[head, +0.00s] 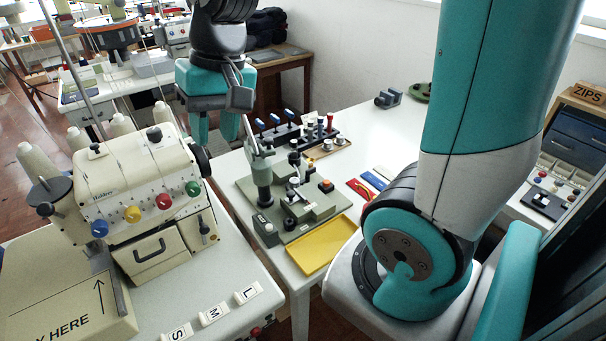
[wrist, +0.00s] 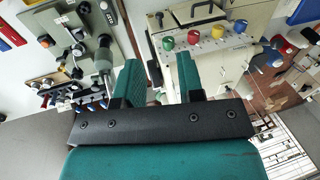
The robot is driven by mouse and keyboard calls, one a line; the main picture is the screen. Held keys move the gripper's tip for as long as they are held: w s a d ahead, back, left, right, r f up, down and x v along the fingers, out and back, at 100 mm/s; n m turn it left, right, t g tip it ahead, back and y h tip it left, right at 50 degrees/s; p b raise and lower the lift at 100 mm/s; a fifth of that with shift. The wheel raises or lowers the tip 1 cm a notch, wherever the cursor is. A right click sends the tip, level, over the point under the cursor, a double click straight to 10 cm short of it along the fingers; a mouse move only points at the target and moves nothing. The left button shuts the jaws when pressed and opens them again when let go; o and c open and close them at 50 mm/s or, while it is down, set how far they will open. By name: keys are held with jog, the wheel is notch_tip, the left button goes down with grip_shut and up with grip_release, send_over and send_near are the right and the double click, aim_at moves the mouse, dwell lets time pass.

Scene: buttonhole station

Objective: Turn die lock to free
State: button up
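A green press (head: 262,185) with an upright column stands on a flat green base on the white table, in the middle of the head view. Its base carries small black-knobbed levers (head: 294,182), an orange-red button (head: 325,186) and a small switch box (head: 265,228). I cannot tell which part is the die lock or how it is set. My gripper (head: 215,128) hangs above and left of the press, apart from it. The press also shows at the upper left of the wrist view (wrist: 101,52). My gripper's teal fingers (wrist: 159,82) are spread with nothing between them.
A cream sewing machine (head: 140,185) with coloured knobs stands left of the press. A yellow tray (head: 320,246) lies before the press. Blue-handled tools (head: 275,125) stand in a rack behind it. Coloured strips (head: 375,180) lie to its right. The table's back right is mostly clear.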

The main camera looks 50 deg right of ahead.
jog(key=w+d+f+m+h+b, duration=0.1)
jog(key=w+d+f+m+b, duration=0.1)
jog(key=w+d+f+m, duration=0.45)
jog(key=w+d+f+m+h+b, duration=0.1)
jog(key=d+f+m+b, duration=0.2)
jog(key=d, duration=0.7)
jog(key=m+g+b, duration=0.1)
jog(key=m+b, duration=0.2)
jog(key=m, duration=0.6)
send_near(310, 169)
notch_tip(310, 169, down, 9)
jog(key=shift+a+f+p, duration=0.1)
jog(key=shift+a+p, duration=0.05)
jog(key=shift+p, duration=0.35)
grip_shut()
